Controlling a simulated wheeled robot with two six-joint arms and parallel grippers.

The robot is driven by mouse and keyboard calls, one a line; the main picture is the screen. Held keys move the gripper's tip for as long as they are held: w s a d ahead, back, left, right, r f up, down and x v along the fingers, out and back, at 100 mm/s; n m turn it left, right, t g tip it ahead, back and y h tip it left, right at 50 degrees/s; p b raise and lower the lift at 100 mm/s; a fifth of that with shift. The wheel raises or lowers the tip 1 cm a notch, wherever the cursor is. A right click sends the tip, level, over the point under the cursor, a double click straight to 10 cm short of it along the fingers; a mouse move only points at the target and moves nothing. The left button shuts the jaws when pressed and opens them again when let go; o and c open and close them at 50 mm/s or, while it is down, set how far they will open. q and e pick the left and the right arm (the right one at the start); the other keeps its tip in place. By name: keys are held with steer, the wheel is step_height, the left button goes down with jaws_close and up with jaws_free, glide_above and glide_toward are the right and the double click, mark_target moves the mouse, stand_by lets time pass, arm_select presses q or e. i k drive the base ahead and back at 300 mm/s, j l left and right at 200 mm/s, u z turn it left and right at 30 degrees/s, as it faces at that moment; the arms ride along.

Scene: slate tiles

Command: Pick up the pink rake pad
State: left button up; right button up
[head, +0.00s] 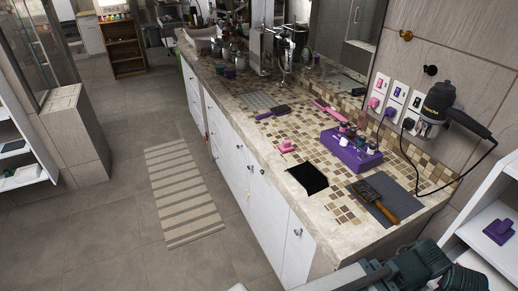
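A small pink pad (287,146) lies on the mosaic part of the counter, near its front edge and behind a dark square opening. It is the likeliest match for the rake pad, but it is too small for me to make out any tines. Nothing touches it. Parts of my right arm show at the bottom right, well apart from the pad. Neither of my grippers is in view.
The counter (345,225) also holds a purple box (350,150) with bottles, a dark brush (376,199) on a grey mat, a purple-handled brush (272,112) and a pink long item (325,108). A hair dryer (437,103) hangs on the wall. The floor beside the striped rug (181,190) is clear.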

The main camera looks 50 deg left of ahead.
mark_target(287, 147)
steer(key=k+j+u, duration=0.1)
steer(key=u, duration=0.65)
steer(key=l+u, duration=0.15)
steer(key=u, duration=0.25)
steer(key=i+l+u, duration=0.1)
steer(key=u, duration=0.35)
steer(key=i+j, duration=0.2)
steer(key=j, duration=0.15)
steer(key=i+j, duration=0.2)
steer(key=j, duration=0.15)
steer(key=i+j, duration=0.2)
steer(key=j, duration=0.15)
steer(key=i+j, duration=0.15)
steer(key=j, duration=0.25)
steer(key=i+j, duration=0.2)
steer(key=j, duration=0.15)
steer(key=i+j, duration=0.15)
steer(key=i+j+z, duration=0.1)
steer(key=j, duration=0.3)
steer(key=i+j, duration=0.15)
steer(key=j+z, duration=0.1)
steer(key=z, duration=1.55)
